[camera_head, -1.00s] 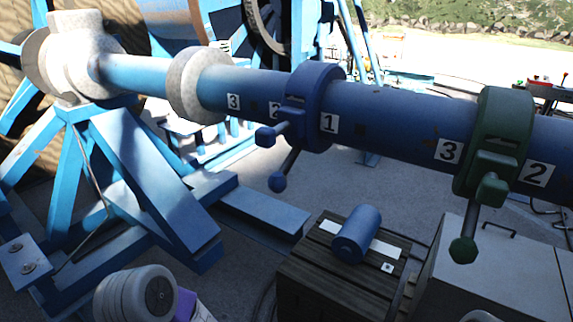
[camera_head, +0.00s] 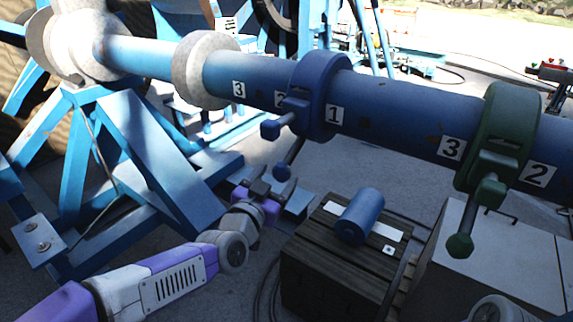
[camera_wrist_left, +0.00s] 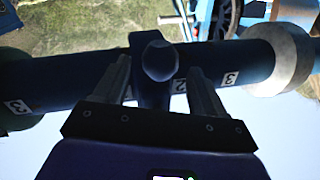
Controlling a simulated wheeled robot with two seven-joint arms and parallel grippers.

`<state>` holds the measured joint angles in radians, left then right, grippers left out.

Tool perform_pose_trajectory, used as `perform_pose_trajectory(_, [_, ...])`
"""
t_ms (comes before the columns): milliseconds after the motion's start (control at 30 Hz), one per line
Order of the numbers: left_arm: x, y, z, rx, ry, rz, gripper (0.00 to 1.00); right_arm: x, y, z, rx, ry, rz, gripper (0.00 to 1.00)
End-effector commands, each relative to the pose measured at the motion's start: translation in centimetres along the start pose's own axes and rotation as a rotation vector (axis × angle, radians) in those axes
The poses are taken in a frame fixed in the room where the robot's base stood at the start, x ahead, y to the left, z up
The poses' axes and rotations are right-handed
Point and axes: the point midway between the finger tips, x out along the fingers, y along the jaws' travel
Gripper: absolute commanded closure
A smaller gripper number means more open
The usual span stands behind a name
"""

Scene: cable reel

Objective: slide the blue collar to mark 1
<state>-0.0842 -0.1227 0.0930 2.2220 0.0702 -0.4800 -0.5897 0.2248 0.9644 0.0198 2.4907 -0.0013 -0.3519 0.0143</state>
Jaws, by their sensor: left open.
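The blue collar (camera_head: 322,92) sits around the blue shaft (camera_head: 390,112), between the mark 2 plate (camera_head: 281,100), which it partly covers, and the mark 1 plate (camera_head: 335,114) just to its right. Its lever with a blue knob hangs down toward the front. My left gripper (camera_head: 264,183) is below and in front of the collar, pointing up, close to the hanging lever. In the left wrist view the open fingers (camera_wrist_left: 160,88) appear on either side of the collar's dark knob (camera_wrist_left: 160,60). I cannot tell whether they touch it. My right gripper is not in view.
A green collar (camera_head: 498,135) with its own lever is on the shaft further right, between marks 3 and 2. A pale ring (camera_head: 203,68) is to the left. Below stand a wooden crate (camera_head: 325,265) with a blue cylinder (camera_head: 360,213) and a grey box (camera_head: 480,245).

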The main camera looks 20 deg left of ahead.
Motion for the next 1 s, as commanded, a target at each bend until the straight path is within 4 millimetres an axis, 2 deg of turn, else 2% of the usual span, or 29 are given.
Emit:
perform_pose_trajectory(100, [1.9,0.1,0.0,0.000,-0.003,0.002,0.29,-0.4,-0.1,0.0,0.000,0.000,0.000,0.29])
perform_pose_trajectory(333, [4.8,0.0,0.0,-0.001,-0.003,0.001,0.29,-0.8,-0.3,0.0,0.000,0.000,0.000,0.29])
perform_pose_trajectory(500, [5.6,0.0,0.1,-0.001,-0.002,0.000,0.29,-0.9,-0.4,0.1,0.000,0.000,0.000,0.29])
perform_pose_trajectory(767, [5.7,0.0,0.1,-0.001,-0.002,0.001,0.29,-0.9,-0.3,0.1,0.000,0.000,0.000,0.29])
perform_pose_trajectory(1000, [5.7,0.0,0.1,-0.001,-0.002,0.001,0.66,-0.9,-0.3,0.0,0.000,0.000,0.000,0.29])
